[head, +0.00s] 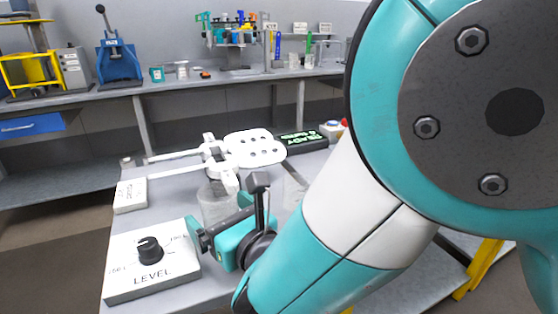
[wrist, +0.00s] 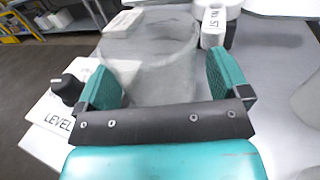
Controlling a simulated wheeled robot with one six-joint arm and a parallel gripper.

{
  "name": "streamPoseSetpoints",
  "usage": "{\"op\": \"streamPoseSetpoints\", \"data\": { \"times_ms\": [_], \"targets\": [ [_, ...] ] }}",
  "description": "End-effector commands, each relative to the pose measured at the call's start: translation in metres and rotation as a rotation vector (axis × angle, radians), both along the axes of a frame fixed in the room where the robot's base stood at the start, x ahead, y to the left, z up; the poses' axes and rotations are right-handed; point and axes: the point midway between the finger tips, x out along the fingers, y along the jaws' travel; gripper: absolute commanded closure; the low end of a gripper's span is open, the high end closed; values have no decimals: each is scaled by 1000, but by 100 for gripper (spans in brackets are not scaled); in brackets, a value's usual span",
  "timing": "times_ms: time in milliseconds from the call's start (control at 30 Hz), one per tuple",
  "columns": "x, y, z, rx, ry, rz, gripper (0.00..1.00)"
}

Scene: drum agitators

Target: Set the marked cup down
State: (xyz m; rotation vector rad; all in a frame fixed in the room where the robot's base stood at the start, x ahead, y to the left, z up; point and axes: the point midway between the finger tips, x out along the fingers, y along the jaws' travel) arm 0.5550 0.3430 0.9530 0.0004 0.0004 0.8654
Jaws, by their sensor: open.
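A clear, greyish cup (head: 213,203) stands upright on the grey bench, below the white perforated plate (head: 256,148). It also shows in the wrist view (wrist: 150,62), large and near the camera. No mark on it can be made out. My gripper (head: 220,219) is low at the bench, at the cup's near side. In the wrist view the two teal fingers of my gripper (wrist: 163,82) are spread wide, with the near part of the cup between them. I cannot tell whether either finger touches the cup. Part of the cup is hidden behind my gripper.
A white LEVEL box (head: 148,262) with a black knob sits close left of my gripper. A smaller white labelled box (head: 130,195) lies behind it. A black display with green text (head: 302,142) is behind. Another clear vessel (wrist: 307,98) shows at the wrist view's right edge.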

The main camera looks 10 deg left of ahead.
Motion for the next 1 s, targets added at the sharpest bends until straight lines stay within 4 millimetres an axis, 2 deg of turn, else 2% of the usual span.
{"op": "streamPoseSetpoints", "data": {
  "times_ms": [233,467,533,567,767,1000],
  "targets": [
    [1,1,-1,-1,-1,0,6],
    [1,1,-1,-1,-1,0,58],
    [1,1,-1,-1,-1,0,58],
    [0,1,-1,-1,-1,0,62],
    [0,1,1,0,-1,0,62],
    [1,1,20,2,-1,0,62]
  ]
}}
